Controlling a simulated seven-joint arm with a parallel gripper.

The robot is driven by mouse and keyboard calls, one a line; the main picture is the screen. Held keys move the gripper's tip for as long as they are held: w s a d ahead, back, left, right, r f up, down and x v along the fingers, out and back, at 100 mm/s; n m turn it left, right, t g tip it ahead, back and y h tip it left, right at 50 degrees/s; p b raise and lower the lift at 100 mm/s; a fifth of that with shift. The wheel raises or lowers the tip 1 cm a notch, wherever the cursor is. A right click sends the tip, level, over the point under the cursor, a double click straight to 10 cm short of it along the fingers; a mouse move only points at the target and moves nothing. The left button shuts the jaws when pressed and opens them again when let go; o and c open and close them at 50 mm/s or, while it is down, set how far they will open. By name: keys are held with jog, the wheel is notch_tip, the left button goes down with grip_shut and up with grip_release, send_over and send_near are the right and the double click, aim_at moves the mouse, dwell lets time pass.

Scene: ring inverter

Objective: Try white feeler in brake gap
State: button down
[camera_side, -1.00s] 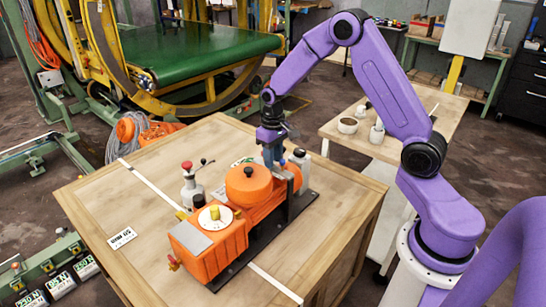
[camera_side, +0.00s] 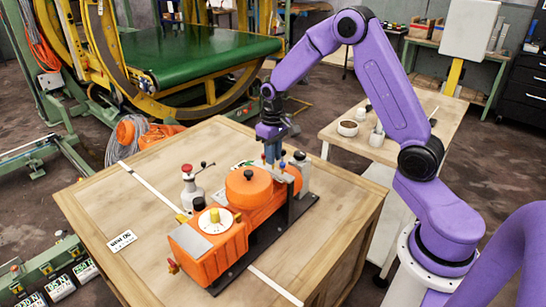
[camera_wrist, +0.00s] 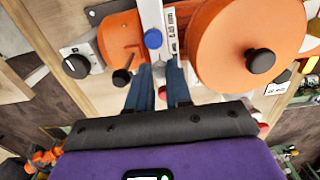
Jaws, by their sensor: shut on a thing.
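The orange ring inverter (camera_side: 211,257) stands on a dark base on the wooden crate top. Its round drum cover (camera_side: 248,186) also shows in the wrist view (camera_wrist: 225,45), beside a smaller orange round part (camera_wrist: 118,38). A pale upright plate (camera_wrist: 150,14) with a blue knob (camera_wrist: 153,38) lies between them. My gripper (camera_side: 273,161) points down above the far end of the machine. In the wrist view its dark blue fingers (camera_wrist: 161,68) are close together on a small pale piece, seemingly the white feeler, mostly hidden. The brake gap cannot be made out clearly.
A grey bottle-like device with a red knob (camera_side: 187,167) stands left of the machine. A white label (camera_side: 122,241) lies at the crate's left. A side table (camera_side: 381,151) holds cups.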

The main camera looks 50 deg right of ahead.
jog(key=c, duration=1.3)
grip_release()
jog(key=shift+r, duration=0.25)
notch_tip(320, 180, up, 18)
jog(key=shift+f, duration=0.25)
